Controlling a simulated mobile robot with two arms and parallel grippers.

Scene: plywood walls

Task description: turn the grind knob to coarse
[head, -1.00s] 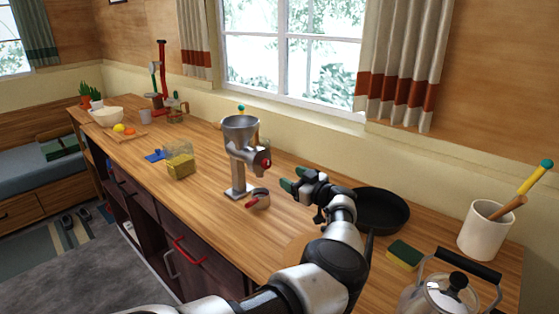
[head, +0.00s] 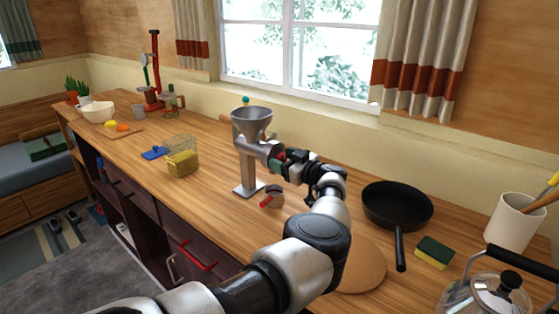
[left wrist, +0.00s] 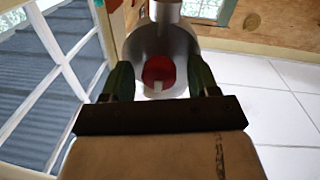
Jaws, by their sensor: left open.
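The metal grinder (head: 249,158) stands upright on the wooden counter, with a funnel on top. Its red grind knob shows in the left wrist view (left wrist: 159,71) as a round face with a pale mark at its lower edge. In the head view the knob is mostly hidden by my gripper. My left gripper (head: 281,157) is at the knob's side of the grinder. In the left wrist view its green fingers (left wrist: 160,80) are open, one on each side of the knob. I cannot tell whether they touch it. My right gripper is out of view.
A small metal cup with a red handle (head: 274,197) sits near the grinder's foot. A black pan (head: 397,203), a sponge (head: 434,250) and a kettle (head: 488,296) are at the right. A clear container (head: 182,158) stands left of the grinder. The front counter between them is clear.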

